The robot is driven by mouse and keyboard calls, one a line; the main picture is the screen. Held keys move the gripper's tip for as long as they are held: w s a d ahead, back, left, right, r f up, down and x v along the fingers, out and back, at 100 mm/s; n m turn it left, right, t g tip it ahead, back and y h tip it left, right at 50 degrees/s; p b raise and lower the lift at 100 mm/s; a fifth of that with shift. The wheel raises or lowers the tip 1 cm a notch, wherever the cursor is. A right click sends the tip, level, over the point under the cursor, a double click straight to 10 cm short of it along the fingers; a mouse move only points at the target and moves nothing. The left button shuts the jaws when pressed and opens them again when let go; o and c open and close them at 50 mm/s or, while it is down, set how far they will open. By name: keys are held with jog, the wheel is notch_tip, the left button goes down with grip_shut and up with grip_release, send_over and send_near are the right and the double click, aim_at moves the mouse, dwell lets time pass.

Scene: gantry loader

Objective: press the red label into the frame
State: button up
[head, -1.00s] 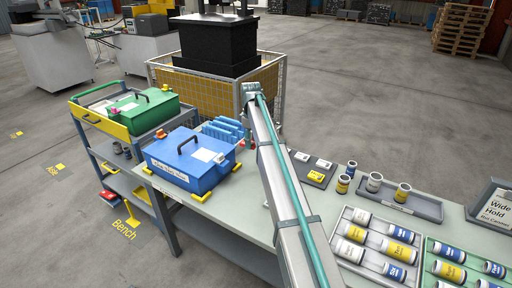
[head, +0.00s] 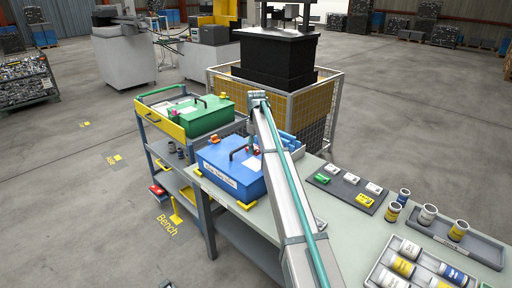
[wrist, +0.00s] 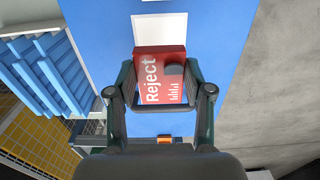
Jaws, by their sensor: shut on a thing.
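My gripper (wrist: 160,92) is shut on a red label (wrist: 150,85) with white "Reject" lettering and a small bar mark, seen in the wrist view. The label is over the lid of the blue case (wrist: 220,60). A white rectangle (wrist: 162,30) on the lid lies just beyond the label's far edge, and the label partly covers it. I cannot tell whether label and lid touch. In the head view the blue case (head: 222,172) stands on the bench, and my arm hides part of its right side and most of my gripper.
Blue upright pieces (wrist: 55,75) stand beside the case. A green case (head: 208,118) sits on the cart to the left. A dark mat with small labels (head: 346,190) and a tray of cans (head: 460,240) lie to the right on the bench (head: 350,235).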

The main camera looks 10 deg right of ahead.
jog(key=b, duration=0.2)
send_over(256, 165)
jog(key=shift+f, duration=3.1)
jog(key=shift+p, duration=0.4)
jog(key=shift+f, duration=0.4)
jog(key=o, duration=1.5)
jog(key=shift+r, duration=0.1)
jog(key=shift+r+p, duration=1.75)
jog(key=shift+r, duration=1.7)
